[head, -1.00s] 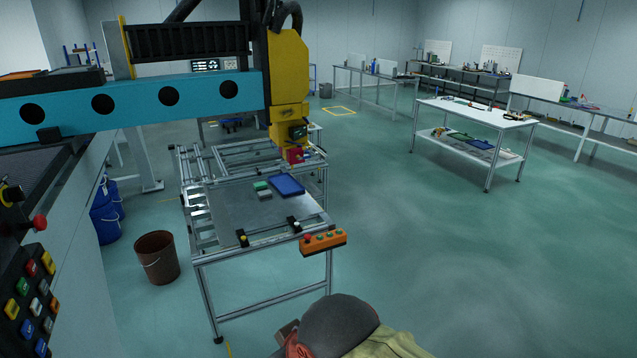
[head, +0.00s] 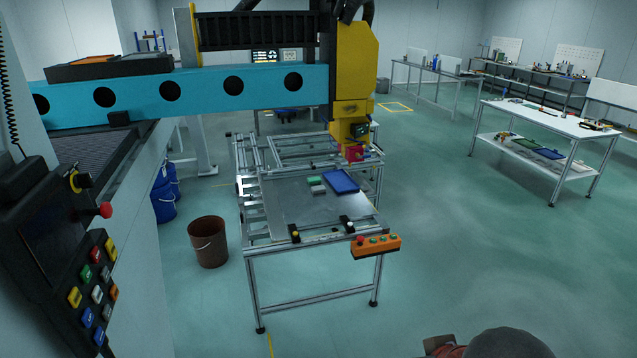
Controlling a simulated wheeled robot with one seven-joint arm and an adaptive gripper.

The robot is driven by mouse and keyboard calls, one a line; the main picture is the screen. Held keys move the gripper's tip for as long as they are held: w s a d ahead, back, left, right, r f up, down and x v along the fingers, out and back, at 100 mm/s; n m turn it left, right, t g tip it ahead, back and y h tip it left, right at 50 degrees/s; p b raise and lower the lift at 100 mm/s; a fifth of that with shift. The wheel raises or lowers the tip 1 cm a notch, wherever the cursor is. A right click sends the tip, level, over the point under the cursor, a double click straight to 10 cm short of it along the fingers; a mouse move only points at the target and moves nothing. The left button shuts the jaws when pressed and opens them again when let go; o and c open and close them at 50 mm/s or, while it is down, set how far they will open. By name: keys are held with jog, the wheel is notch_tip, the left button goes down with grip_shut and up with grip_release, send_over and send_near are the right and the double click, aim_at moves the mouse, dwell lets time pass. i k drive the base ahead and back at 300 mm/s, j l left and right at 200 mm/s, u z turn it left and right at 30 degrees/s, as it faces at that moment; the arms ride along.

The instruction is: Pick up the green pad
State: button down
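The green pad (head: 314,181) is small and lies on the metal plate (head: 290,208) of the panel fixture, in the middle of the head view. A small grey block (head: 319,190) lies just in front of it. A blue tray (head: 342,185) lies to its right. Whether the pad touches the grey block is too small to tell. My gripper is not in view.
A yellow machine head (head: 355,75) on a blue beam (head: 200,92) hangs over the fixture's back right. An orange button box (head: 375,246) sits at its front right corner. A brown bucket (head: 208,242) stands left. Open floor (head: 470,260) lies right.

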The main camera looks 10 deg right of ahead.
aim_at(316, 180)
jog(key=i+l+z, duration=0.6)
jog(key=i, duration=0.25)
jog(key=i+l+z, duration=0.3)
jog(key=i, duration=0.2)
jog(key=i+z, duration=0.3)
jog(key=i, duration=0.15)
jog(key=i+u, duration=0.1)
jog(key=i, duration=0.4)
jog(key=i+l, duration=0.1)
jog(key=i, duration=0.45)
jog(key=i+u, duration=0.15)
jog(key=i, duration=0.35)
jog(key=i+l+u, duration=0.1)
jog(key=i, duration=0.4)
jog(key=i+l, duration=0.25)
jog(key=i, duration=0.25)
jog(key=i+j+u, duration=0.25)
jog(key=u, duration=0.15)
jog(key=i+j+u, duration=0.1)
jog(key=i+u, duration=0.6)
jog(key=u, duration=0.15)
jog(key=i+u, duration=0.4)
jog(key=i+l+u, duration=0.2)
jog(key=u, duration=0.25)
jog(key=i+j+u, duration=0.1)
jog(key=i+u, duration=0.35)
jog(key=i, duration=0.75)
